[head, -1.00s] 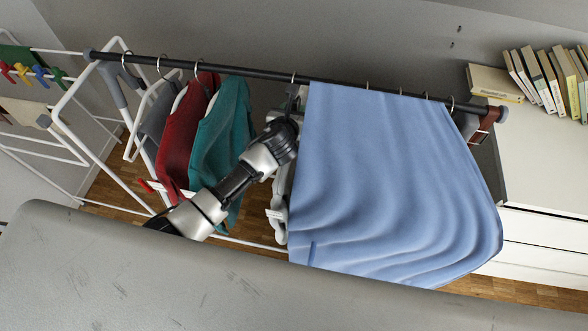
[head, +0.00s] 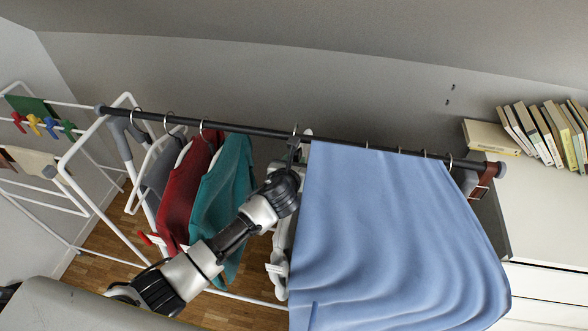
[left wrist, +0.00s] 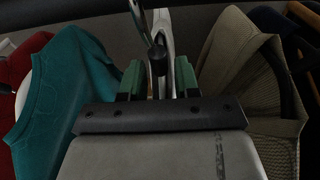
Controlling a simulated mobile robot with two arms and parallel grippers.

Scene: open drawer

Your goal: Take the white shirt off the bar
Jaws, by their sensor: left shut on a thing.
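The black bar (head: 250,131) runs across the head view with clothes on hangers. A narrow strip of white (head: 281,250), which looks like the white shirt, hangs between the teal garment and the blue cloth. My arm and the blue cloth hide most of it. My left gripper (head: 294,152) is just below the bar there. In the left wrist view, the gripper's green-padded fingers (left wrist: 160,82) are shut on the hanger, below its metal hook (left wrist: 143,20). A white edge (left wrist: 163,22) shows just beyond the fingers. My right gripper is not in view.
Red (head: 183,195) and teal (head: 222,185) garments hang close on the left. A large blue cloth (head: 390,240) hangs close on the right. In the left wrist view, a beige knit (left wrist: 240,80) hangs right of the fingers. A white cabinet (head: 545,215) with books stands at right.

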